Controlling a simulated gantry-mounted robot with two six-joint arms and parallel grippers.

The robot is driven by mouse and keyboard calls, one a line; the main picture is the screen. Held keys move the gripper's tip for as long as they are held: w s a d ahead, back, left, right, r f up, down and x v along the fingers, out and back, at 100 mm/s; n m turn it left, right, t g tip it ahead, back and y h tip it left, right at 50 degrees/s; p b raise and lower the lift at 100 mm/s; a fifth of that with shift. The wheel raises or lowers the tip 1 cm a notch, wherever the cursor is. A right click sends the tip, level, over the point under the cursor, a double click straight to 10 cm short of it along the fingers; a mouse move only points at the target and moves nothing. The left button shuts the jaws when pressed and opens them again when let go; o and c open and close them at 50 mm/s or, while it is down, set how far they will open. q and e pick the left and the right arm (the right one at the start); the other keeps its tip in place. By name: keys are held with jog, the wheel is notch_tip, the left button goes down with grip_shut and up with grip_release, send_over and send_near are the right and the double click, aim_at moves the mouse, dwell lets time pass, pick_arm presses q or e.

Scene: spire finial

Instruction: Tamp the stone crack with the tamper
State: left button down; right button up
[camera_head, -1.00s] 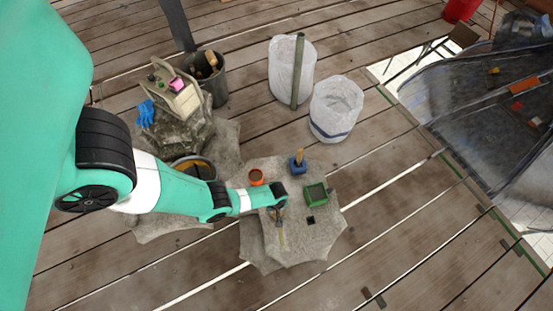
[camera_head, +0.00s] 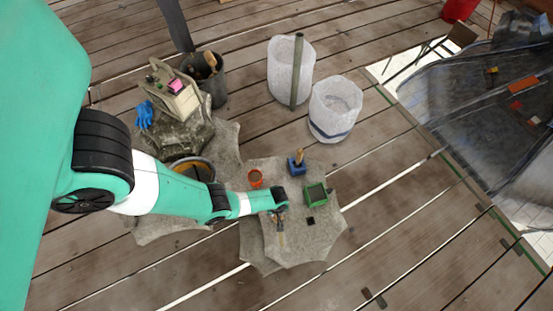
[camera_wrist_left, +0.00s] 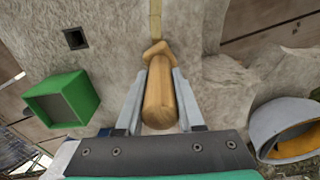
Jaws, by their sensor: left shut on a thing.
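My left gripper (camera_head: 280,214) is over the pale stone slab (camera_head: 325,235). In the left wrist view its two fingers (camera_wrist_left: 158,105) are shut on the wooden handle of the tamper (camera_wrist_left: 159,92). The handle widens into a collar at its far end; the working end is hidden or cannot be made out. A narrow tan strip (camera_wrist_left: 155,18), seemingly the stone crack, runs on beyond the collar. It also shows in the head view (camera_head: 282,240), just below the gripper. I cannot tell whether the tamper touches the stone. My right gripper is not in view.
A bucket (camera_wrist_left: 290,130) stands beside the slab. White bins (camera_head: 335,108) stand behind.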

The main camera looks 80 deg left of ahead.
pick_arm(q)
jog(key=shift+s+d+f, duration=0.1)
jog(key=shift+d+f, duration=0.1)
jog(key=shift+d, duration=0.4)
jog(key=shift+d, duration=0.2)
jog(key=shift+w+d+r, duration=0.1)
jog(key=shift+w+d, duration=0.1)
jog(key=shift+d, duration=1.45)
jog(key=shift+d, duration=0.1)
jog(key=shift+w+d, duration=0.1)
jog(key=shift+d, duration=0.7)
jog(key=shift+d, duration=0.25)
jog(key=shift+d, duration=0.15)
jog(key=d, duration=0.3)
jog(key=shift+w+d, duration=0.15)
jog(key=shift+d, duration=0.05)
